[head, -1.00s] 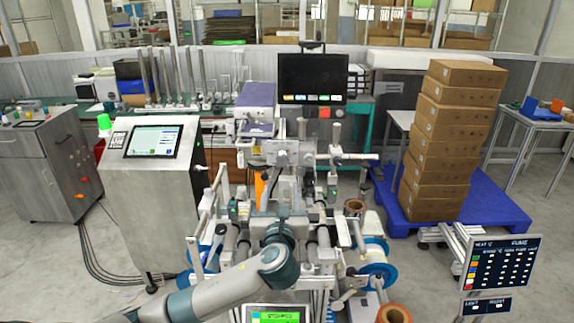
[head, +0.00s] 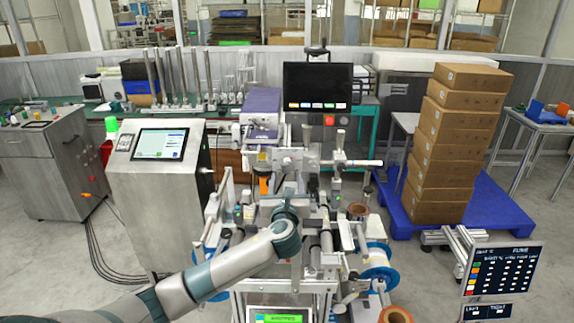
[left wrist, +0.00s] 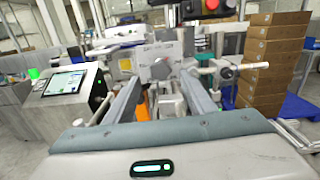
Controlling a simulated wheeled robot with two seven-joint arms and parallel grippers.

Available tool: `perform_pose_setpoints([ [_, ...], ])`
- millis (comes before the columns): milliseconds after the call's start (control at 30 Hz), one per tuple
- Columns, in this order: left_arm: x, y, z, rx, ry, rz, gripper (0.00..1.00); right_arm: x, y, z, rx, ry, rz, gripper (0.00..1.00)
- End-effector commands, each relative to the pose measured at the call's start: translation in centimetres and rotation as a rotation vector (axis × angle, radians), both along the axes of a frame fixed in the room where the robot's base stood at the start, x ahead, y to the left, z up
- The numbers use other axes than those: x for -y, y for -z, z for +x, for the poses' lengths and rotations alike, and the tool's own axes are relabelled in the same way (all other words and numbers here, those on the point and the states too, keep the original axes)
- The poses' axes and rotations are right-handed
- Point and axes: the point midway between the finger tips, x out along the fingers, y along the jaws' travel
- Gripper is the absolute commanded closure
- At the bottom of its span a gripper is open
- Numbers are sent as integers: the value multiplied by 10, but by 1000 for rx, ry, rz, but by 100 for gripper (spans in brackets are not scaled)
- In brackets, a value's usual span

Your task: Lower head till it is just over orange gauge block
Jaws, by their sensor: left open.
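The silver print head (head: 290,157) is a metal block at the middle of the machine, under the dark monitor. In the left wrist view its pale front plate (left wrist: 158,62) carries a grey knob (left wrist: 161,69). The orange gauge block (head: 264,185) shows as a small upright orange patch below the head and to its left. It also shows in the left wrist view (left wrist: 143,104), partly hidden by my finger. My left gripper (head: 284,183) is open, its fingers pointing at the head, with the knob seen between them. Contact cannot be told. My right gripper is not in view.
A control cabinet (head: 158,190) with a screen stands left of the machine. Rollers and film reels (head: 376,262) flank the arm on the right. Stacked cartons (head: 455,140) stand on a blue pallet (head: 480,212). A dark monitor (head: 318,86) hangs above the head.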

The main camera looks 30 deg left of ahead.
Motion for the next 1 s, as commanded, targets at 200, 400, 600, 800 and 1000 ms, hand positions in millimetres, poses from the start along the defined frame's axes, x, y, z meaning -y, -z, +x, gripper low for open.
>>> perform_pose_setpoints([
  [200, -18, -3, 30, -1, -2, 2, 50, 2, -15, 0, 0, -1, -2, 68],
  [400, -31, -1, 50, -1, -1, 0, 50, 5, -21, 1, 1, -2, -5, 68],
  [600, -36, 0, 59, -1, 0, -1, 50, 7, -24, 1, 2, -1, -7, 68],
  [800, -37, 0, 61, 0, 1, 0, 50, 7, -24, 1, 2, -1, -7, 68],
  [1000, -37, 0, 61, -1, 1, -1, 62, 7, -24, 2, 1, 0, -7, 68],
])
